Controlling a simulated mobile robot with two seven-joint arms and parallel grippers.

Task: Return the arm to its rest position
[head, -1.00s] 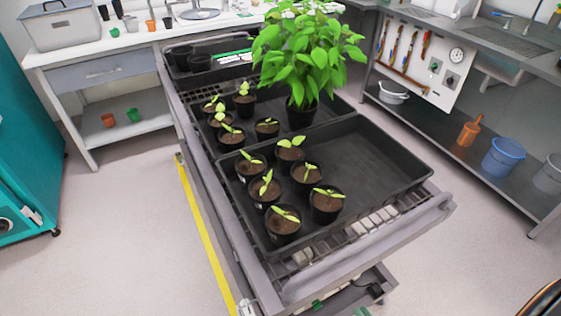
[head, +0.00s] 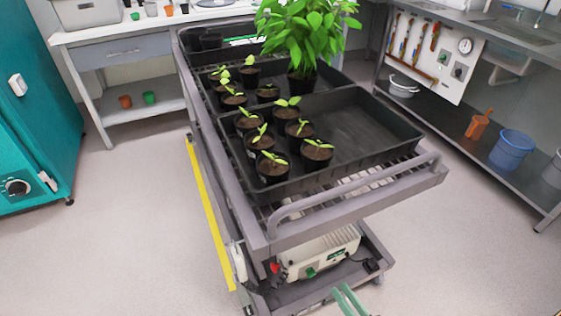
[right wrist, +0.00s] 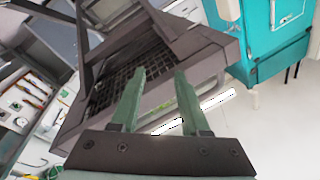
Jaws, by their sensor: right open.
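My right gripper (head: 347,298) shows at the bottom edge of the head view, as pale green fingertips in front of the trolley's lower shelf. In the right wrist view its two green fingers (right wrist: 158,85) are spread apart with nothing between them. Beyond them is the trolley's grey frame with its dark mesh shelf (right wrist: 112,88), seen tilted. The fingers look clear of it, though the exact gap cannot be told. My left gripper is not in view.
The trolley (head: 350,208) carries black trays (head: 395,122) with several potted seedlings and a large leafy plant (head: 303,30). A white device (head: 318,250) sits on its lower shelf. A teal cabinet (head: 30,120) stands left, a bench (head: 510,50) right.

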